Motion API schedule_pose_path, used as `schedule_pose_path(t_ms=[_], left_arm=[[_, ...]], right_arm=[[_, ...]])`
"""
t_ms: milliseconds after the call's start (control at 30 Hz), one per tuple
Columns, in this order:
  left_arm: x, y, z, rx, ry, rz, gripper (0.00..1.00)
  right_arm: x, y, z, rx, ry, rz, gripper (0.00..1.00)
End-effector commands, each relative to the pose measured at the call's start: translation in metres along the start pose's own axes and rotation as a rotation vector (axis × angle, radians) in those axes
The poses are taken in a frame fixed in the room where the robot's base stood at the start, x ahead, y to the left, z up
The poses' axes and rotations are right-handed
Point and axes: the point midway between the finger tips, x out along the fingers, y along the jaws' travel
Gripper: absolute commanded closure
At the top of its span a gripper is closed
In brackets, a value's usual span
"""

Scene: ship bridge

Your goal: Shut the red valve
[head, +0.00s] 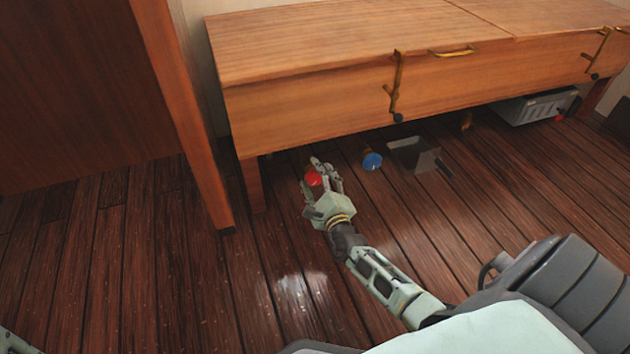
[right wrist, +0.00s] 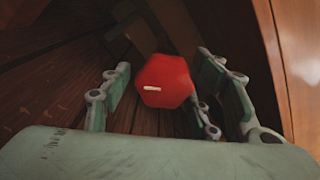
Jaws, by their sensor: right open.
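The red valve (head: 314,179) is a small red knob low under the front of the wooden bench. In the right wrist view the red valve (right wrist: 164,81) shows as a rounded, faceted knob with a short pale mark on its face. My right gripper (head: 321,172) is open, with its fingers on either side of the knob. In the right wrist view my right gripper (right wrist: 160,95) has fingers left and right of the knob; I cannot tell whether any touches it.
A blue knob (head: 372,161) sits just right of the red one. A grey metal piece (head: 420,158) and a grey box (head: 537,106) are farther right under the wooden bench (head: 300,112). A wooden post (head: 190,120) stands left. The floor in front is clear.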

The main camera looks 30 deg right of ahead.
Motion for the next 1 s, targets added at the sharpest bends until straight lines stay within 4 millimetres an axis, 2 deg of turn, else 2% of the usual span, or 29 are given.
schedule_pose_path(t_ms=[167,600,1000], left_arm=[[0.0005,0.0001,0.0000,0.000,0.001,0.000,0.60],[0.0004,0.0001,-0.0001,0.000,0.001,0.001,0.60],[-0.0023,0.0006,-0.0009,0.000,0.000,0.001,0.60]], right_arm=[[-0.0001,-0.0003,0.0003,0.000,0.000,0.000,0.46],[-0.0006,0.0008,0.0000,0.001,0.000,0.002,0.85],[-0.0012,0.0028,-0.0006,0.072,0.001,0.005,0.86]])
